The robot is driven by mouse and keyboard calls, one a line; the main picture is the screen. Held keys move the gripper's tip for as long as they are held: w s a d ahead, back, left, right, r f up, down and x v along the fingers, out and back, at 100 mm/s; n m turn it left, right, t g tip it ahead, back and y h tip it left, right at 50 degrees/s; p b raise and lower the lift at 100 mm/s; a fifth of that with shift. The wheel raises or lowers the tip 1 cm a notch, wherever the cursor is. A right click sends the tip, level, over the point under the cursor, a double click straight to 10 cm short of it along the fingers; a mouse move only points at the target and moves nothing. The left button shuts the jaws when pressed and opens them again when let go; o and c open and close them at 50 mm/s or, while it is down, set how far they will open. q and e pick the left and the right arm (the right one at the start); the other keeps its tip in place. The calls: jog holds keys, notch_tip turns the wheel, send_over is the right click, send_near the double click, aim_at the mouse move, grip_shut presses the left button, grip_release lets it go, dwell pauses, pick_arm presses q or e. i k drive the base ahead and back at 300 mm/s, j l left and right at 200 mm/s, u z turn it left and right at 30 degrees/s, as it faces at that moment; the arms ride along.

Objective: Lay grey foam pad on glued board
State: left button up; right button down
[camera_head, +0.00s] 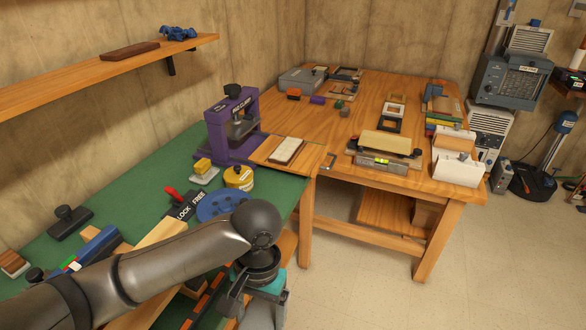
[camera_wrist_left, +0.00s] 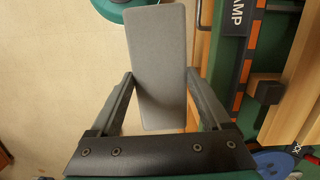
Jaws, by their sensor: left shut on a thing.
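The grey foam pad (camera_wrist_left: 158,45) is a flat rectangle, held between the two fingers of my left gripper (camera_wrist_left: 158,78) in the left wrist view, over the floor beside the bench. In the head view my left arm reaches in from the left, and my gripper (camera_head: 258,300) hangs low at the green bench's front edge, mostly hidden by the wrist. A small board with a pale top and dark border (camera_head: 286,150), which looks like the glued board, lies flat on a wooden panel right of the purple clamp. The gripper is well apart from it. My right gripper is not in view.
The purple clamp (camera_head: 220,125) stands on the green bench, beside a yellow round tin (camera_head: 239,177) and a blue disc (camera_head: 216,206). A wooden table (camera_head: 350,120) behind holds a spirit level (camera_head: 382,161) and several frames. Floor (camera_head: 350,260) to the right is clear.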

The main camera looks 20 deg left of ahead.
aim_at(287, 148)
jog(key=i+j, duration=0.1)
jog(key=i, duration=0.7)
jog(key=i+j, duration=0.1)
jog(key=i, duration=0.65)
